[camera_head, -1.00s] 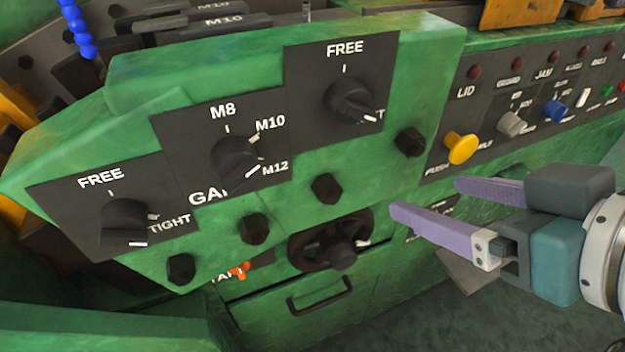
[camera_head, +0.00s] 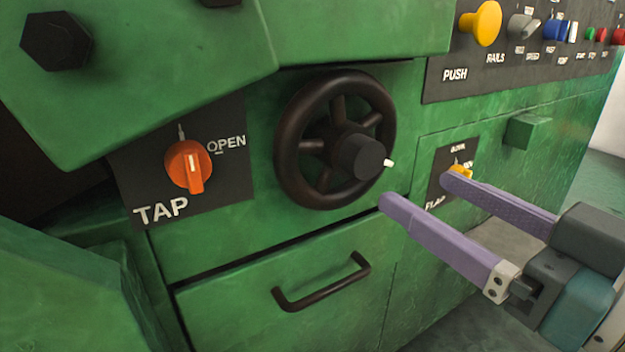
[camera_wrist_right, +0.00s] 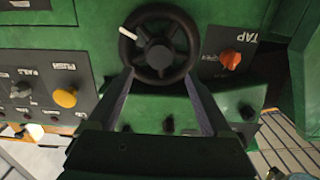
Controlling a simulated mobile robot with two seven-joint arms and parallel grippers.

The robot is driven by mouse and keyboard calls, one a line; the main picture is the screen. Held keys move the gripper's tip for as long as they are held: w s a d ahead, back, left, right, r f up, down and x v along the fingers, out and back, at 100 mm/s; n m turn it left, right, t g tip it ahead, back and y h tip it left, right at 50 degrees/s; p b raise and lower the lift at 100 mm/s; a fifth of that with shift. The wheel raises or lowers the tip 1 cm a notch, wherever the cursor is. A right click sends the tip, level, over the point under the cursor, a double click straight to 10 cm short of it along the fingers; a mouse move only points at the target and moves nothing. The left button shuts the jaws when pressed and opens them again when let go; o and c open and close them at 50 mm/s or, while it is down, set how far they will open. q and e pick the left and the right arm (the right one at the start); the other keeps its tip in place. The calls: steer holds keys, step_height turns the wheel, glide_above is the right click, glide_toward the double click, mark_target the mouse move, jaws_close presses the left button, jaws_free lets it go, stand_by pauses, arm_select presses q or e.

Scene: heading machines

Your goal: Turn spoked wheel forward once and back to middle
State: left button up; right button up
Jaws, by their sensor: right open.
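The dark spoked wheel (camera_head: 290,152) is mounted upright on the green machine front, with a black hub and a small white mark at the hub's right side. My right gripper (camera_head: 415,188) is open and empty, in front of the machine to the lower right of the wheel. In the right wrist view the wheel (camera_wrist_right: 188,28) shows ahead, beyond the two fingers (camera_wrist_right: 160,90), with its white mark at upper left. I see no contact between fingers and wheel. My left gripper is in neither view.
An orange TAP knob (camera_head: 190,167) is left of the wheel. A drawer handle (camera_head: 322,284) sticks out below. A yellow knob (camera_head: 461,173) is partly behind my right fingers. A yellow push button (camera_head: 481,23) is at upper right. A green housing (camera_head: 150,60) overhangs above left.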

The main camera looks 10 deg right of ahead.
mark_target(371, 160)
steer(key=b+x, duration=0.2)
steer(key=x, duration=0.7)
steer(key=shift+w+a, duration=0.1)
steer(key=shift+w, duration=0.25)
steer(key=shift+c, duration=0.2)
steer(key=c, duration=0.6)
jaws_close()
